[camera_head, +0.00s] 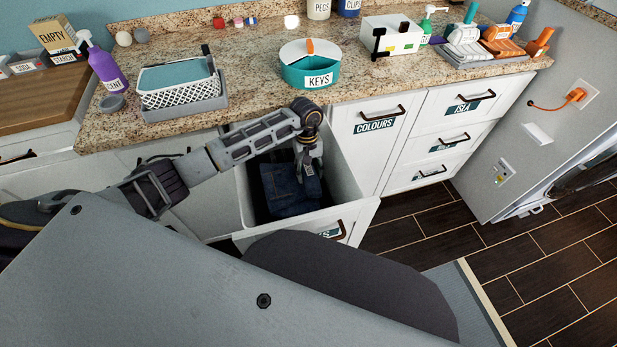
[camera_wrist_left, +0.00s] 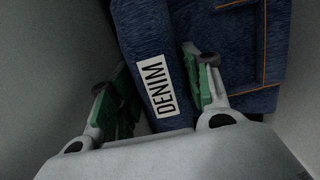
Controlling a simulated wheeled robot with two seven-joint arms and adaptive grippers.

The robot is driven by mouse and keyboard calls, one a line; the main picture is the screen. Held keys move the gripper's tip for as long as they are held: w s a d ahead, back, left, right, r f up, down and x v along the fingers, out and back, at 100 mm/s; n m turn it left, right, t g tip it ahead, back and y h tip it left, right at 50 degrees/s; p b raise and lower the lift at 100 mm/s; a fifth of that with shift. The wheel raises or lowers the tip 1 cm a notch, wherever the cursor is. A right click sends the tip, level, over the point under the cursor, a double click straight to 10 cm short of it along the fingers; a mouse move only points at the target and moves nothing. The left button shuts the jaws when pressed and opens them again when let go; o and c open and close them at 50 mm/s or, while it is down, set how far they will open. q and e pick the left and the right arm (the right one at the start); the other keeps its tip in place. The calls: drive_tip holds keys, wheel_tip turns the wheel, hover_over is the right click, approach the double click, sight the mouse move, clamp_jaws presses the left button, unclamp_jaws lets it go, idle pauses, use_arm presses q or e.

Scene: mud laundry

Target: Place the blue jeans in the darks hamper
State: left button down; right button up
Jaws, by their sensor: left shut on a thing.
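The blue jeans (camera_head: 288,193) are down inside the open pull-out hamper (camera_head: 346,184) under the counter. In the left wrist view the dark blue denim (camera_wrist_left: 240,45) has orange stitching and a white DENIM tag. My left gripper (camera_head: 309,170) reaches down into the hamper at the jeans. In the left wrist view its green-padded fingers (camera_wrist_left: 160,95) stand either side of the tagged part and are shut on it. The hamper's front label is mostly hidden by my body, with only its end showing. My right gripper is not in view.
The counter above holds a teal KEYS bowl (camera_head: 309,75), a white basket (camera_head: 180,92) and a purple spray bottle (camera_head: 106,70). A closed COLOURS front (camera_head: 372,130) and closed drawers (camera_head: 445,140) stand right of the hamper. Dark tiled floor (camera_head: 500,270) is clear at right.

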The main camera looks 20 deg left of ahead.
use_arm(q)
wheel_tip(320, 180, down, 2)
drive_tip(key=shift+f, duration=0.85)
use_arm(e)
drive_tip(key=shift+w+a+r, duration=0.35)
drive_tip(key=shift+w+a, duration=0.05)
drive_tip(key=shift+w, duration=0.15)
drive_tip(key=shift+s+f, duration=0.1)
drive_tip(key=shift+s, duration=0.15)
use_arm(q)
drive_tip(key=c, duration=1)
unclamp_jaws()
drive_tip(key=shift+f, duration=0.1)
drive_tip(key=shift+c, duration=0.2)
drive_tip(key=o, duration=0.4)
drive_tip(key=shift+c, duration=0.2)
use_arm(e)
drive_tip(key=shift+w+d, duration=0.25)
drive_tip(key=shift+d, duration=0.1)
